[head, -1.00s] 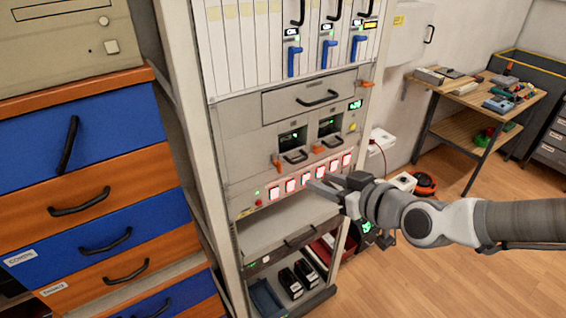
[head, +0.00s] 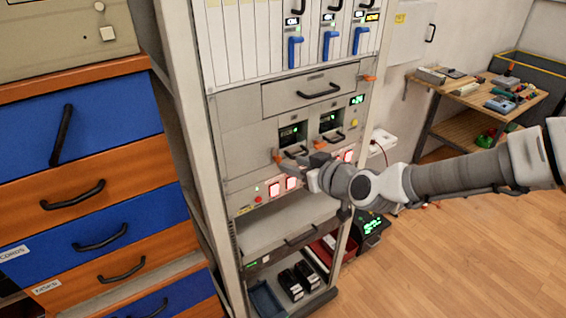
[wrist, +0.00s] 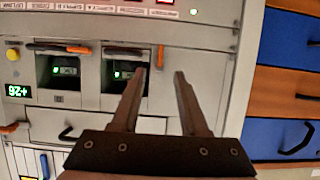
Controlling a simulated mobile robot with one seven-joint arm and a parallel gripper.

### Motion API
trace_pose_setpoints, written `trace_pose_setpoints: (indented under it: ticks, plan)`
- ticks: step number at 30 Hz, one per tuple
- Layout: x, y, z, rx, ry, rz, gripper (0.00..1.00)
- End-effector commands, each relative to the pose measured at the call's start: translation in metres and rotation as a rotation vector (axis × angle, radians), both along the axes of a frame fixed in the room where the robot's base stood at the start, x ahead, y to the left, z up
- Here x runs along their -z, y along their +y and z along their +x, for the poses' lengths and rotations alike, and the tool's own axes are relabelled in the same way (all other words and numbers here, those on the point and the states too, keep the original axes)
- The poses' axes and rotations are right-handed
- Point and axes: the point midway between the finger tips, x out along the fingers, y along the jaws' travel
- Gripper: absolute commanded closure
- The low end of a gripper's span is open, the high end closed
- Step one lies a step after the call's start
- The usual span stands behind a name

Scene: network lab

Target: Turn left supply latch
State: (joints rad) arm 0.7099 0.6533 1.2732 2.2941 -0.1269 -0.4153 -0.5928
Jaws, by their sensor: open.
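The left supply (head: 291,132) is a dark-windowed unit with a green display and a handle, in the rack's middle. Its small orange latch (head: 276,156) stands at its lower left corner in the head view. My gripper (head: 291,158) is just right of that latch. The wrist view is inverted: there the latch (wrist: 160,57) stands upright at the right side of the left supply (wrist: 122,73). It lies just beyond and between the fingertips of my open gripper (wrist: 160,74). The fingers look empty, and I cannot tell whether they touch the latch.
The right supply (head: 330,121) sits beside it; its orange latch (wrist: 80,49) lies crosswise in the wrist view. Red-lit switches (head: 291,183) run below, partly hidden by my arm. A drawer (head: 315,92) is above. Blue and orange drawers (head: 75,190) stand left of the rack.

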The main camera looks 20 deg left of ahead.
Motion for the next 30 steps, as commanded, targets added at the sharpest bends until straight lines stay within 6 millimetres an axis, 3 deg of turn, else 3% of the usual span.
trace_pose_setpoints:
  ticks: [12,26,30]
  plan:
    - [0.018,0.034,0.028,-0.002,0.002,0.003,0.56]
    - [0.022,0.04,0.034,0.0,0.001,-0.001,0.56]
    - [0.022,0.04,0.034,0.0,0.001,-0.001,0.78]
